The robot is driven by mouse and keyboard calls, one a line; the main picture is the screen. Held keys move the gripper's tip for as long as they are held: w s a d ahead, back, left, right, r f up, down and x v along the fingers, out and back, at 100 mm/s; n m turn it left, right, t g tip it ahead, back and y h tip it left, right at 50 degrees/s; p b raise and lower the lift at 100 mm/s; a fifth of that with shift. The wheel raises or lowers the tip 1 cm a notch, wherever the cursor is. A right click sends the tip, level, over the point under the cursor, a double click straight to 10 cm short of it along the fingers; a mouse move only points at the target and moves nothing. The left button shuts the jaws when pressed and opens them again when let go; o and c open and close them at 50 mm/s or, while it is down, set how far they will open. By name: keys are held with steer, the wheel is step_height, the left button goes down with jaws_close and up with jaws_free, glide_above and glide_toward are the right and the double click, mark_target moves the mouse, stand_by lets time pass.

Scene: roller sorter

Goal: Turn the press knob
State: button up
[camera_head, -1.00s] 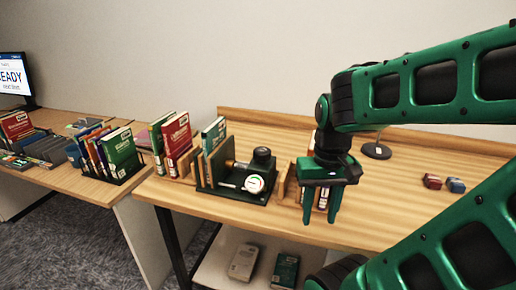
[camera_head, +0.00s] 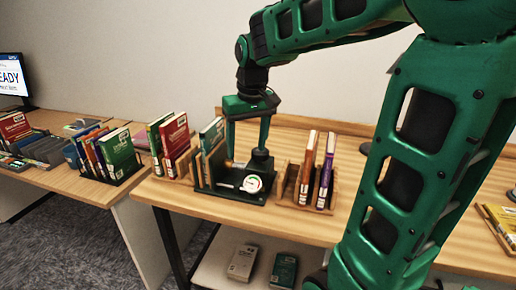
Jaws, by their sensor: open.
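The press (camera_head: 237,192) is a dark green device on the wooden desk, with upright boards and a book at its left end. Its black knob (camera_head: 261,156) stands at the back right. A round white gauge (camera_head: 252,184) sits at its front. My gripper (camera_head: 247,150) points down over the press with its two fingers spread and nothing between them. The right fingertip is just above or in front of the knob in the picture, and the left fingertip is over the press's left part. I cannot tell whether a finger touches the knob.
A wooden rack (camera_head: 318,208) with orange and purple books stands close on the right. Red and green books (camera_head: 176,137) stand in a holder on the left. A left desk holds more books (camera_head: 118,152). Desk space right of the rack is partly hidden by my arm.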

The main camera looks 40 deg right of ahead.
steer(key=m+g, duration=0.2)
glide_toward(260, 156)
step_height(260, 156, up, 2)
steer(key=w+d, duration=0.2)
step_height(260, 156, down, 10)
steer(key=shift+w+f, duration=0.15)
steer(key=shift+f, duration=0.05)
steer(key=c, duration=1.1)
